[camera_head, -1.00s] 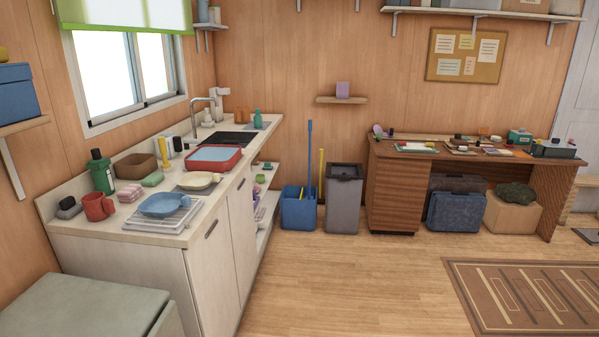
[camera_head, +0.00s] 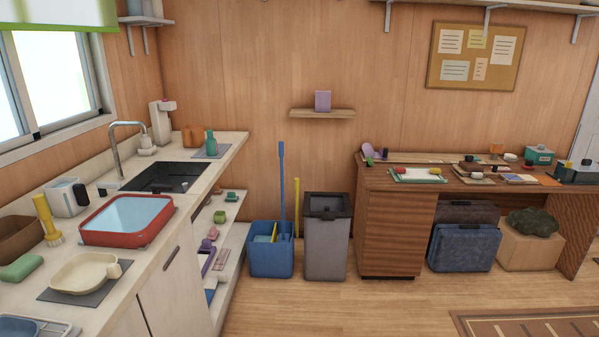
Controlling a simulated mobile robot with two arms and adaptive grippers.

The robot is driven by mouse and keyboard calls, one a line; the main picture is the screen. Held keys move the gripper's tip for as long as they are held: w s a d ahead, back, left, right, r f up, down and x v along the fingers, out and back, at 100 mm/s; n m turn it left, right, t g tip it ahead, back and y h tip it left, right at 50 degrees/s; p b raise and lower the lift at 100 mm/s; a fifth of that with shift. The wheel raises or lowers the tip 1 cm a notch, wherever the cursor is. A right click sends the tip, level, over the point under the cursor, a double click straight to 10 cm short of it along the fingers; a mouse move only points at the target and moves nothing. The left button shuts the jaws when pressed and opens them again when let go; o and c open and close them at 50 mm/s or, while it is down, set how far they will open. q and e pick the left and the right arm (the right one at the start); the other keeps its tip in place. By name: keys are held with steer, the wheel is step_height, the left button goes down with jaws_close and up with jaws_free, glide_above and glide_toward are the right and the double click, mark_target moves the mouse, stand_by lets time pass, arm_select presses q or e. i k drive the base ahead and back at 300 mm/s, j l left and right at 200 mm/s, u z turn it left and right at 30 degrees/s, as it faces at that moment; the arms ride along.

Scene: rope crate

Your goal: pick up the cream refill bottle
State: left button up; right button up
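I cannot make out for certain which thing is the cream refill bottle. A tall pale dispenser-like thing (camera_head: 160,123) stands upright at the back of the counter, behind the sink. A small white pump-like bottle (camera_head: 146,143) stands just in front of it, close to the faucet. A teal bottle (camera_head: 211,143) stands to their right on a grey-blue mat. Neither of my grippers is in view.
The counter (camera_head: 182,224) runs along the left, with a sink (camera_head: 163,178), a red basin (camera_head: 127,240) and a cream pan (camera_head: 86,271). A blue bucket (camera_head: 271,262), a grey bin (camera_head: 326,250) and a wooden desk (camera_head: 391,232) line the back. Floor in front is clear.

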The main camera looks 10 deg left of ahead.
mark_target(145, 141)
steer(key=i+l+u, duration=0.15)
steer(key=i, duration=1.75)
steer(key=i+u, duration=0.2)
steer(key=i, duration=0.45)
steer(key=i+l+u, duration=0.2)
steer(key=i, duration=0.4)
steer(key=i+u, duration=0.2)
steer(key=i, duration=0.45)
